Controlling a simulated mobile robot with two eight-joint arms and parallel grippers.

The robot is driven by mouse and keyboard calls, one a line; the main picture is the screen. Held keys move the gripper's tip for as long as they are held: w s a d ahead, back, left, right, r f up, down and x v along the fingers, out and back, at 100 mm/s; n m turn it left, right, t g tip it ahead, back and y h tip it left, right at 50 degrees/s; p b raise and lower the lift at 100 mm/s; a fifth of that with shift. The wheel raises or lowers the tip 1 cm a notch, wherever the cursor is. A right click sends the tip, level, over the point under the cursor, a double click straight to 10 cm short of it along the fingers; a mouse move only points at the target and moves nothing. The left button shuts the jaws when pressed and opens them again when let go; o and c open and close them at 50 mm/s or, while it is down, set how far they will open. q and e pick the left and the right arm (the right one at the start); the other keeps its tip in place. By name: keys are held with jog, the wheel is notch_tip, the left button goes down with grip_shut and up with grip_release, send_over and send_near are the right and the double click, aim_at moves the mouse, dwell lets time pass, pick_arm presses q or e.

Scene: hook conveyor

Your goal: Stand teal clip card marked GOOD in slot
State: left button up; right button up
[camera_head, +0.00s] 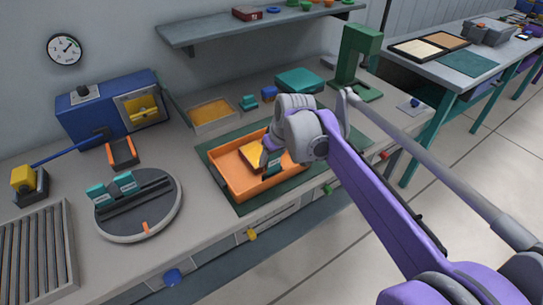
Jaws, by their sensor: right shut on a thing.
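My right gripper (267,157) reaches down into the orange tray (228,183) from the right. It is shut on a small teal clip card (272,168), which shows just below the fingers; its marking is too small to read. A yellow block (253,155) lies in the tray beside the gripper. A round grey stand (140,218) at the left has dark slotted bars. Two teal clip cards, one at the left (97,192) and one at the right (127,182), stand upright in it with pale labels I cannot read. My left gripper is out of view.
A blue machine (105,105) stands at the back left. An orange-and-black holder (122,152) is behind the round stand. A shallow yellow-filled box (211,112) and a teal box (299,80) sit behind the tray. A green frame (370,45) rises at the right.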

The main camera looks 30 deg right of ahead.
aim_at(273, 162)
jog(key=shift+f+b, duration=0.8)
jog(key=shift+f, duration=0.8)
dwell(0.5)
jog(key=o, duration=1.4)
jog(key=p+v, duration=0.1)
jog(key=v, duration=1)
